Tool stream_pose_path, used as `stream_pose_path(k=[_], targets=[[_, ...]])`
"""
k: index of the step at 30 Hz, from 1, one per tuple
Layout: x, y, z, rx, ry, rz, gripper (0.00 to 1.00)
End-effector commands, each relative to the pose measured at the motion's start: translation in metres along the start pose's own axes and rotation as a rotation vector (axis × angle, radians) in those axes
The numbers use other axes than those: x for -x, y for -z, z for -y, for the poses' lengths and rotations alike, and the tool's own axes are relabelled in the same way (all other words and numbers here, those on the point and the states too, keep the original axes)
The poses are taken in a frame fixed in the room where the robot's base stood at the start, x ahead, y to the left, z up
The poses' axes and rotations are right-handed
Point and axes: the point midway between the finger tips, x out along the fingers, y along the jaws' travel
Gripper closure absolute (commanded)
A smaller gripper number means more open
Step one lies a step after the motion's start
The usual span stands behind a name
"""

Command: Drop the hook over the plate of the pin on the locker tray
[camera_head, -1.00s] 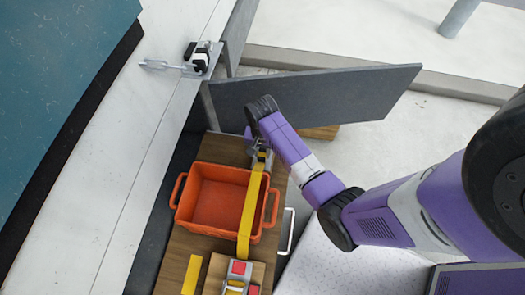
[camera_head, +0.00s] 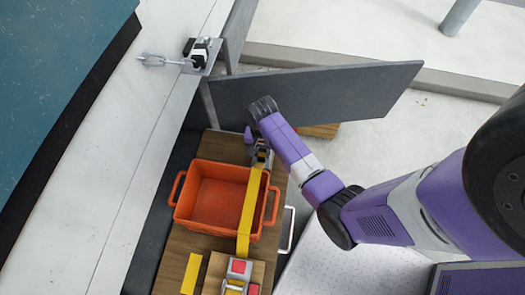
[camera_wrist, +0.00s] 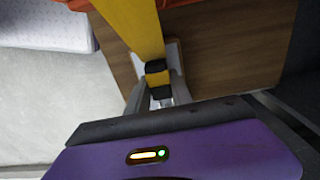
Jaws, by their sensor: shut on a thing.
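My gripper (camera_head: 261,155) is shut on the metal hook at the far end of the yellow strap (camera_head: 252,202), low at the far end of the wooden locker tray (camera_head: 217,246). In the wrist view, my dark fingertips (camera_wrist: 158,79) close around the strap's end, with the metal hook (camera_wrist: 162,103) just below. A pale grey piece (camera_wrist: 174,54) shows beside the fingertips above the wood; it may be the pin's plate. The pin is mostly hidden, and I cannot tell whether the hook touches it.
An orange crate (camera_head: 178,212) stands on the tray beside the strap. A red-and-grey ratchet (camera_head: 239,268) sits at the strap's near end. A dark open panel (camera_head: 330,92) stands behind my gripper. The white truck side (camera_head: 119,130) carries a latch (camera_head: 199,52) at left.

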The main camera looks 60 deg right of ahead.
Motion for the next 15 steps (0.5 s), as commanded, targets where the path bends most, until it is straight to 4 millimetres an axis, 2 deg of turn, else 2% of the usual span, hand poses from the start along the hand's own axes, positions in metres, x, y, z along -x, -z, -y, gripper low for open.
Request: stream_pose_path(k=[7, 8, 9, 12, 15], targets=[[-0.0036, 0.0001, 0.0002, 0.0, 0.0, 0.0, 1.0], [-0.0037, 0.0001, 0.0002, 0.0, 0.0, 0.0, 0.71], [-0.0034, 0.0001, 0.0002, 0.0, 0.0, 0.0, 0.64], [-0.0034, 0.0001, 0.0002, 0.0, 0.0, 0.0, 0.48], [-0.0034, 0.0, 0.0001, 0.0, 0.0, 0.0, 0.48]])
